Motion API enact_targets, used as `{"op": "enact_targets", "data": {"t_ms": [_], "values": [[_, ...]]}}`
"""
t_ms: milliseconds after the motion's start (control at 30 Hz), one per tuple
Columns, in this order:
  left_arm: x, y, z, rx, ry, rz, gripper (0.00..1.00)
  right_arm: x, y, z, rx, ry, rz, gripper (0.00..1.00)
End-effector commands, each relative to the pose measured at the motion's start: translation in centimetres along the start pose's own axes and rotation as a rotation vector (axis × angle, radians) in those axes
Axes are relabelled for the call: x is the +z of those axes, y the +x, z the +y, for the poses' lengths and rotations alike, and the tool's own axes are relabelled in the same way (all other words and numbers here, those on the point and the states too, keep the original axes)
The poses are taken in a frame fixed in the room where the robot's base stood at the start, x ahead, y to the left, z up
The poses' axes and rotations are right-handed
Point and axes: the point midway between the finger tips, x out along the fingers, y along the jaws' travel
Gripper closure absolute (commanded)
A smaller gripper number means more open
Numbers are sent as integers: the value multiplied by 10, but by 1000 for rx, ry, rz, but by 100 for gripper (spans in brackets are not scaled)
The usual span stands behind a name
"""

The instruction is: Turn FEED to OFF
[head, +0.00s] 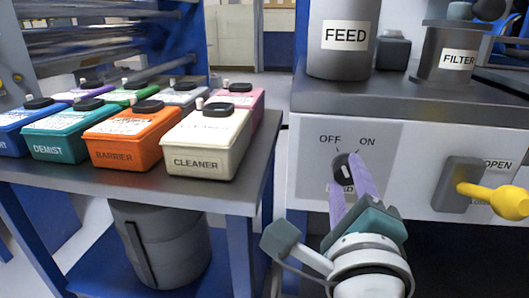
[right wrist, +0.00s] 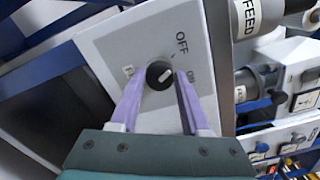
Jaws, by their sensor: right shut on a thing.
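The FEED knob (head: 342,166) is a round black dial with a pale mark, on a light grey panel (head: 383,170) with OFF at upper left and ON at upper right. In the right wrist view the knob (right wrist: 160,75) sits between the two lilac fingers, and its pale mark slants toward the OFF and ON lettering; which word it points at I cannot tell. My right gripper (head: 346,172) is shut on the knob, reaching it from below and right in the head view. The fingers partly hide the label under the knob. My left gripper is not in view.
A grey FEED canister (head: 341,62) and a FILTER unit (head: 447,68) stand above the panel. A yellow handle (head: 495,199) sticks out at right by OPEN. A side table (head: 225,190) holds several coloured bottles, including CLEANER (head: 207,142); a gap separates it from the machine.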

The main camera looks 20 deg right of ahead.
Motion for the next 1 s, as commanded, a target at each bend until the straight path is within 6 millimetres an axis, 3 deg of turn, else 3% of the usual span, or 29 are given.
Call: {"op": "enact_targets", "data": {"t_ms": [700,733,1000], "values": [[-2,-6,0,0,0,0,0,0,0,0,-1,-78,0,100],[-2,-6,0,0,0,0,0,0,0,0,-1,-78,1,52],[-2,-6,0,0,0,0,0,0,0,0,0,-76,1,24]]}}
